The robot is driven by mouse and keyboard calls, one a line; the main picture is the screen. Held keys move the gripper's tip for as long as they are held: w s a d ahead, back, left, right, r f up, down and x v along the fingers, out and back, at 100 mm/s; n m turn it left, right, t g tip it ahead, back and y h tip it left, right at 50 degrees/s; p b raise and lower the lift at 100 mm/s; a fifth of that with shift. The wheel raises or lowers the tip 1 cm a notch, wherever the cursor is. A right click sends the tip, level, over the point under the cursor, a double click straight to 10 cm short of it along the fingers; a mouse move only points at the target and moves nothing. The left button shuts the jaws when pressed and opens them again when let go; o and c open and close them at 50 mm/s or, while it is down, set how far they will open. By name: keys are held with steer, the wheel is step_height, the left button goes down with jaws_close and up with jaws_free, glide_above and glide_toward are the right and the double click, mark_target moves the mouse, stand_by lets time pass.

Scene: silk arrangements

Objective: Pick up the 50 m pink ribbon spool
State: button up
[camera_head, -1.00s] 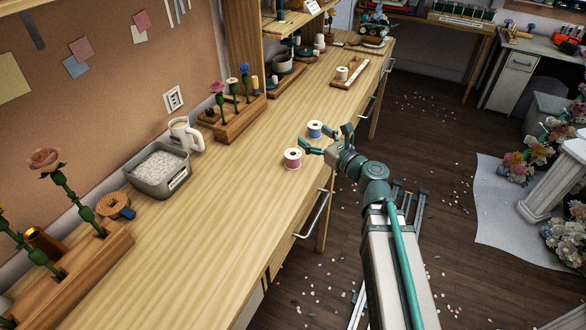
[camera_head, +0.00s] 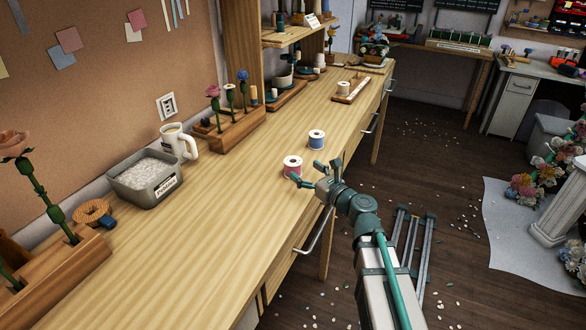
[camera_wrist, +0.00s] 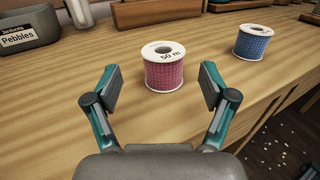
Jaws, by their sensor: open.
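The pink ribbon spool (camera_head: 292,167) stands upright near the front edge of the wooden bench. In the wrist view the same spool (camera_wrist: 164,70) shows "50 m" on its white top rim. It sits just beyond and between my fingertips, and I see no contact. My gripper (camera_head: 306,174) is open and empty, at the bench's front edge beside the pink spool. In the wrist view my gripper's two fingers (camera_wrist: 157,90) are spread wide either side of the spool.
A blue ribbon spool (camera_head: 316,140) stands behind and right of the pink one, also in the wrist view (camera_wrist: 253,42). A pebble bin (camera_head: 147,180), a mug (camera_head: 179,142) and a wooden flower stand (camera_head: 229,130) line the back. The bench (camera_head: 215,220) is clear left of the spools.

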mark_target(293, 160)
steer(key=p+x, duration=0.1)
steer(key=x, duration=0.6)
steer(key=shift+w+f, duration=0.1)
steer(key=shift+w, duration=0.1)
steer(key=shift+d, duration=0.1)
steer(key=c, duration=1.3)
